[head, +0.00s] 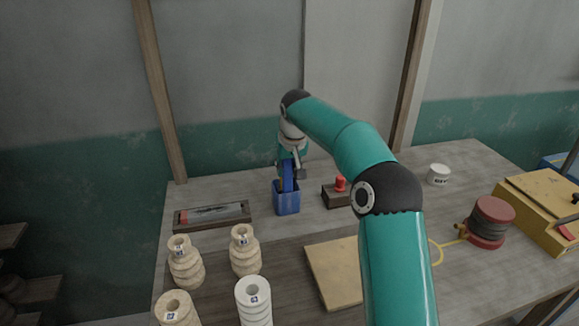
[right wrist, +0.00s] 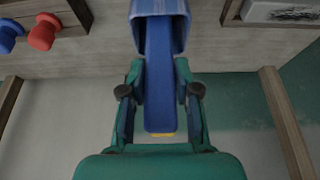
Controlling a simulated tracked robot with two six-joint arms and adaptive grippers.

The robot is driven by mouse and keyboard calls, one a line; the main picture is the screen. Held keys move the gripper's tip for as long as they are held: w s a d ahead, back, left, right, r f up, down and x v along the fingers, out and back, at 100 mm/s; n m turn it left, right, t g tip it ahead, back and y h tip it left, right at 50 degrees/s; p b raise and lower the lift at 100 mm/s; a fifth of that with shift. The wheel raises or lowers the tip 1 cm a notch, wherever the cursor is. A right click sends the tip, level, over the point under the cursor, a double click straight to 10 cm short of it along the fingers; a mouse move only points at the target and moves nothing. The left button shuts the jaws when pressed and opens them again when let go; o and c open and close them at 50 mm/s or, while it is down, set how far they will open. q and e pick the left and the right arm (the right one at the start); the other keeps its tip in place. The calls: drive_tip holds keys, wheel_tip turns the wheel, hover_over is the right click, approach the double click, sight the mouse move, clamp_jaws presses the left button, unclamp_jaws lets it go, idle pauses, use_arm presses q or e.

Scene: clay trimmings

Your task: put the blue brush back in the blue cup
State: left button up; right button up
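The blue cup (head: 287,203) stands on the table, left of the middle in the head view. Its mouth shows at the top of the right wrist view (right wrist: 160,7). The blue brush (right wrist: 160,85) runs from the cup's mouth toward my wrist, its lower end inside the cup and hidden. It also shows upright above the cup in the head view (head: 287,177). My right gripper (right wrist: 160,72) has one finger against each side of the brush and appears closed on it. My left gripper is in neither view.
A dark tray (head: 212,227) lies left of the cup, and a block with a red knob (head: 340,184) stands right of it. Stacked pale rings (head: 245,255) and a wooden board (head: 335,275) lie nearer. A white jar (head: 438,175) and yellow box (head: 545,215) are at right.

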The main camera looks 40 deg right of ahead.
drive_tip(key=o, duration=0.3)
drive_tip(key=shift+o, duration=0.2)
drive_tip(key=shift+r, duration=0.3)
drive_tip(key=p+v, duration=0.2)
drive_tip(key=v, duration=1.4)
drive_tip(key=shift+a+r, duration=0.15)
drive_tip(key=shift+r, duration=0.15)
drive_tip(key=shift+s+f, duration=0.1)
